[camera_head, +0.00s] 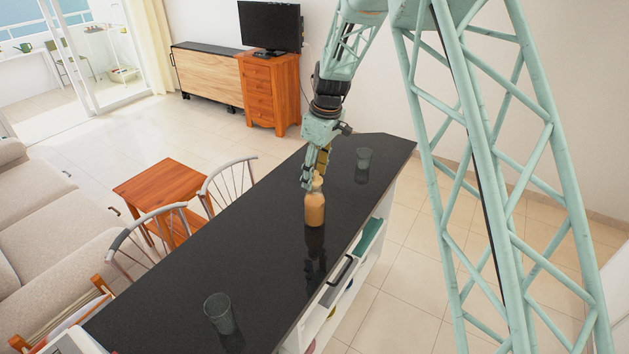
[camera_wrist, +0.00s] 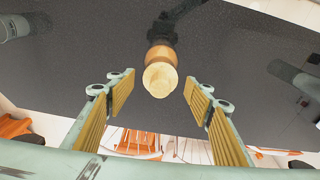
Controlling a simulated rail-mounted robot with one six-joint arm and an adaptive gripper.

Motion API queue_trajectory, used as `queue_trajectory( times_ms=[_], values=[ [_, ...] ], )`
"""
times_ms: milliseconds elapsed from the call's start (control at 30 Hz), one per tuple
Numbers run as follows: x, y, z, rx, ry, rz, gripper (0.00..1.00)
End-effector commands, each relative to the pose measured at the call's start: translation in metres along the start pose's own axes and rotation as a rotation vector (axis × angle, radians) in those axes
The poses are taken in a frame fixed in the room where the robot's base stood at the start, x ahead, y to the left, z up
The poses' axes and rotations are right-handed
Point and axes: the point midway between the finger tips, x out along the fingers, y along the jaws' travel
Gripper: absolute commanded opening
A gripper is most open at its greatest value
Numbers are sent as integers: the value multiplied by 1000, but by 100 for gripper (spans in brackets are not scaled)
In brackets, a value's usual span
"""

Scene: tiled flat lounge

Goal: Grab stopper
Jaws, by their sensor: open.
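An amber bottle (camera_head: 314,208) stands upright on the black counter (camera_head: 262,232). A pale round stopper (camera_head: 317,180) sits in its mouth. In the wrist view the stopper (camera_wrist: 160,79) shows end-on, in front of the bottle's orange-brown neck (camera_wrist: 161,55). My gripper (camera_head: 316,180) is above the bottle, at about the height of the stopper. In the wrist view its yellow-padded fingers (camera_wrist: 158,92) are open, one on each side of the stopper, with a gap on both sides. In the head view the fingers partly cover the stopper.
A clear glass (camera_head: 364,158) stands on the counter's far end, and another glass (camera_head: 220,313) stands near its close end. Chairs (camera_head: 152,240) line the counter's left side. The counter between bottle and near glass is clear.

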Motion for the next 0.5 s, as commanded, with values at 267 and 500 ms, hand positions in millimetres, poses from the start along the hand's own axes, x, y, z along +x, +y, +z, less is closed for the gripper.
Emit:
queue_trajectory(
  times_ms=[267, 500],
  values=[
    [0, 0, 0, 0, 0, 0, 48],
    [0, 0, 0, 0, 0, 0, 33]
  ],
)
